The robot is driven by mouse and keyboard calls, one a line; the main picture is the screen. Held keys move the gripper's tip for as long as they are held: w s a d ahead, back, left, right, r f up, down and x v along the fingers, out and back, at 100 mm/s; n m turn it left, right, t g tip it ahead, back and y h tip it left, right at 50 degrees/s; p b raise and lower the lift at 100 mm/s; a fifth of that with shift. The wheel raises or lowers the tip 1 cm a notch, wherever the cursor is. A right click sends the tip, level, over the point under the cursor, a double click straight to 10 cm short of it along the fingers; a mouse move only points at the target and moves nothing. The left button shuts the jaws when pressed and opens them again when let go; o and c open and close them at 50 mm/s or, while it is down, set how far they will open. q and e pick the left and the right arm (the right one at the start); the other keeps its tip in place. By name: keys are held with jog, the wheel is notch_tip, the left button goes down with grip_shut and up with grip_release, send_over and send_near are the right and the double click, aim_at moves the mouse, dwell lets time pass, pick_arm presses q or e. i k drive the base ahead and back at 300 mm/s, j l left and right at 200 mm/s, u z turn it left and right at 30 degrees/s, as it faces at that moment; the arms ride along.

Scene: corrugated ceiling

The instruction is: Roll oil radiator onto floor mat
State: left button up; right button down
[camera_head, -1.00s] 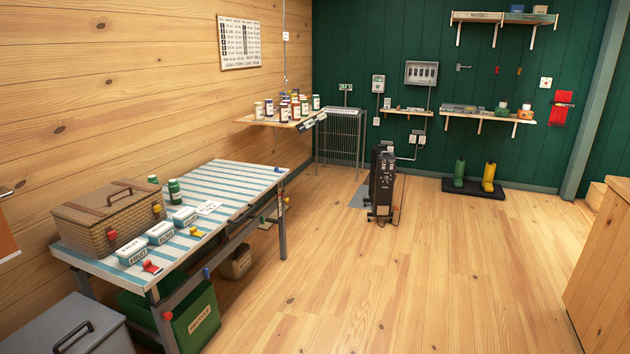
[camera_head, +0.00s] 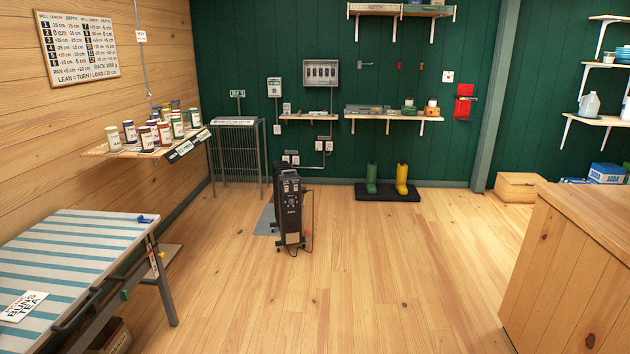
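The dark oil radiator (camera_head: 291,208) stands upright on the wooden floor near the centre of the head view. Its control panel faces me, and small wheels show at its base. A cord hangs at its right side. A flat grey mat (camera_head: 265,219) lies on the floor at its left, partly hidden by the radiator. I cannot tell whether any wheel touches this mat. A black mat (camera_head: 373,195) with green and yellow boots on it lies by the green wall. Neither of my grippers is in view.
A striped table (camera_head: 75,240) stands at the near left. A wooden counter (camera_head: 570,265) fills the near right. A wire rack (camera_head: 238,155) stands against the back wall, left of the radiator. The floor between table and counter is clear up to the radiator.

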aim_at(289, 218)
jog(key=i, duration=2.4)
jog(key=l+z, duration=0.05)
jog(key=l, duration=0.05)
